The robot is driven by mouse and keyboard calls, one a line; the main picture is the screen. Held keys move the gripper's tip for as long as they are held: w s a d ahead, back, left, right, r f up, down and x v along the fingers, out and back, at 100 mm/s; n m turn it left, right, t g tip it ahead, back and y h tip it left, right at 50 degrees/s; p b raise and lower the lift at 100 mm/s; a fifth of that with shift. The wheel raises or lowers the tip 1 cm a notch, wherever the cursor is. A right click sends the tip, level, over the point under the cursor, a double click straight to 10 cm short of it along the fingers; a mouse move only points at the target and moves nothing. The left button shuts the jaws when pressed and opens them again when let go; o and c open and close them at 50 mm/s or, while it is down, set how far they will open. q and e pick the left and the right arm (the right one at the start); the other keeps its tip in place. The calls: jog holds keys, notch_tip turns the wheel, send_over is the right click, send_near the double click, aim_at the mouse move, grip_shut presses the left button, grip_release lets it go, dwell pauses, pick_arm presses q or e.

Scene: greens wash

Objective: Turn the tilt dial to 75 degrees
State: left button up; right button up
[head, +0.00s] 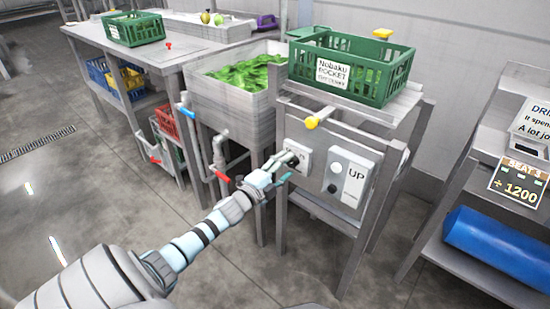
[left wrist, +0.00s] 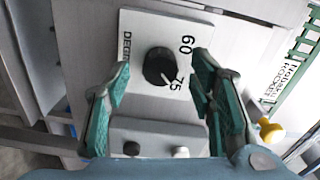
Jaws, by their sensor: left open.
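The tilt dial (left wrist: 158,67) is a black round knob on a white plate (left wrist: 135,25) marked DEGREES, 60 and 75. A pale pointer mark on the knob points toward the 75. My left gripper (left wrist: 163,92) is open, with its teal-padded fingers on either side of the knob and apart from it. In the head view my left gripper (head: 279,168) is at the front of the stand, at the dial plate (head: 305,156), and it hides the knob there. My right gripper is not in view.
An UP button panel (head: 351,178) is right of the dial plate. A green crate (head: 380,85) stands on the stand above. A yellow knob (head: 312,122) juts out above the dial. A sink of greens (head: 215,96) is at left. Open floor lies in front.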

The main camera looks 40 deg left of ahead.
pick_arm(q)
jog(key=s, duration=1.1)
jog(key=shift+s+d, duration=0.15)
jog(key=shift+s, duration=0.15)
